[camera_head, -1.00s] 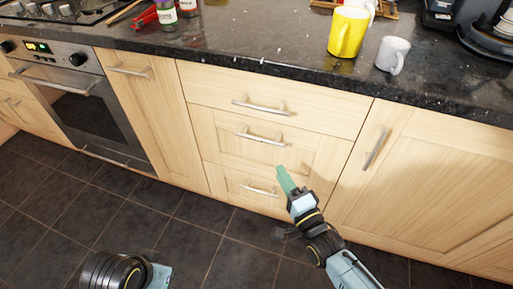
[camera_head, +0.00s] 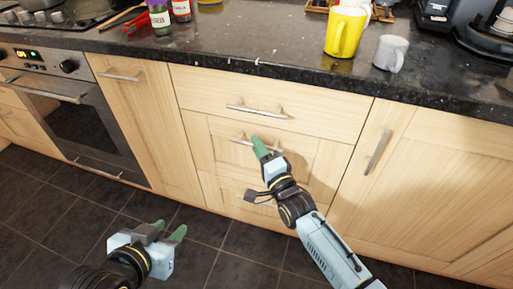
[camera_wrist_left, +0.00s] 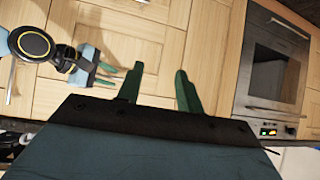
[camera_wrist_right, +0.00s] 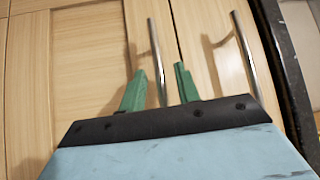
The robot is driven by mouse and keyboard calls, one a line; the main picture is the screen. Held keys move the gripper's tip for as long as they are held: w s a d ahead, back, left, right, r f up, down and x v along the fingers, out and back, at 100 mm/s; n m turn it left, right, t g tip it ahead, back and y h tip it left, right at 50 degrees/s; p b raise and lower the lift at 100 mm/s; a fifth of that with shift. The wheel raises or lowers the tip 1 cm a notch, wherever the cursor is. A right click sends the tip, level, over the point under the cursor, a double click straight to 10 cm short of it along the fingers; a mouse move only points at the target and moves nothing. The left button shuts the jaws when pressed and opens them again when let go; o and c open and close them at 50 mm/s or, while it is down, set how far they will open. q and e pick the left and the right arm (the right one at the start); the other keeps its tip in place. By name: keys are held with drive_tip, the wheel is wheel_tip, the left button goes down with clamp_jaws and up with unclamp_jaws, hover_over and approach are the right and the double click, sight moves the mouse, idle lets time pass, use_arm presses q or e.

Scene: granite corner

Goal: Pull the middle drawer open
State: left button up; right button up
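The middle drawer (camera_head: 225,155) is a pale wood panel, flush with the cabinet front. Its metal bar handle (camera_head: 240,141) is partly hidden by my right gripper (camera_head: 262,148). In the right wrist view, the handle (camera_wrist_right: 155,50) passes between the two parted green fingertips of my right gripper (camera_wrist_right: 157,85); I cannot tell whether they touch it. My left gripper (camera_head: 170,233) is open and empty, low over the floor at the left. Its parted fingers also show in the left wrist view (camera_wrist_left: 158,85).
The top drawer's handle (camera_head: 257,110) is just above, and the bottom drawer's handle (camera_head: 262,199) is partly behind my right arm. A door handle (camera_head: 377,151) stands to the right. A yellow mug (camera_head: 343,33) and grey mug (camera_head: 390,52) stand on the dark counter. The tiled floor is clear.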

use_arm(q)
drive_tip(key=shift+w+d+r+t, duration=0.35)
drive_tip(key=shift+w+r+t, duration=0.25)
drive_tip(key=shift+w+r, duration=0.15)
use_arm(e)
drive_tip(key=shift+w+a+r, duration=0.1)
drive_tip(key=shift+w+a, duration=0.15)
drive_tip(key=shift+w, duration=0.3)
use_arm(q)
drive_tip(key=shift+s, duration=0.1)
use_arm(e)
clamp_jaws()
